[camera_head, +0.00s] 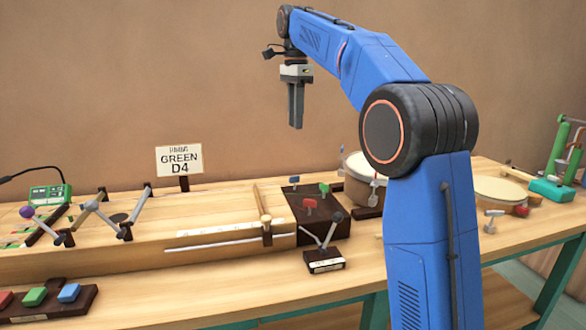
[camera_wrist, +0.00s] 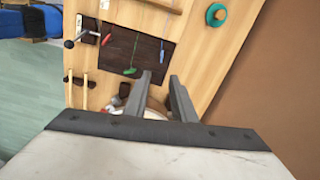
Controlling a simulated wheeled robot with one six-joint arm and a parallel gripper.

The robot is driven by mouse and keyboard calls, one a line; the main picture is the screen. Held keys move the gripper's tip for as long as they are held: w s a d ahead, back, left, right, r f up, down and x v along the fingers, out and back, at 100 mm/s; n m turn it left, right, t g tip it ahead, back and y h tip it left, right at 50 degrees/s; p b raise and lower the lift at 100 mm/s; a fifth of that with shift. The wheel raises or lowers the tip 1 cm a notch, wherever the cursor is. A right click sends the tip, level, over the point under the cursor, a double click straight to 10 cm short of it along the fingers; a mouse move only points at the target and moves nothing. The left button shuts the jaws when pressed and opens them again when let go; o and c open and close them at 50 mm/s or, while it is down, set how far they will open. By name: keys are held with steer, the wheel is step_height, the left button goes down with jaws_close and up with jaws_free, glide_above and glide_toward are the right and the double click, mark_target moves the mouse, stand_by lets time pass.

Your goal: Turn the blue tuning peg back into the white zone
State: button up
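The blue tuning peg (camera_head: 294,181) stands at the far left of a dark peg block (camera_head: 291,196), near a green peg (camera_head: 324,188) and a red peg (camera_head: 310,204). My gripper (camera_head: 296,126) hangs in the air above the block, apart from every peg. The wrist view shows its fingers (camera_wrist: 162,80) apart with nothing between them. I cannot make out a white zone or the blue peg's exact angle.
A sign reading GREEN D4 (camera_head: 180,160) stands behind the wooden instrument. A drum (camera_head: 362,165) is close to the block's right. A small dark stand with a grey-headed lever (camera_head: 324,260) is in front. Mallet parts and coloured buttons (camera_head: 35,297) lie left.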

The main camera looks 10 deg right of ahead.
glide_toward(295, 179)
steer(key=f, duration=0.7)
steer(key=shift+w+f, duration=0.2)
stand_by(0.3)
jaws_close()
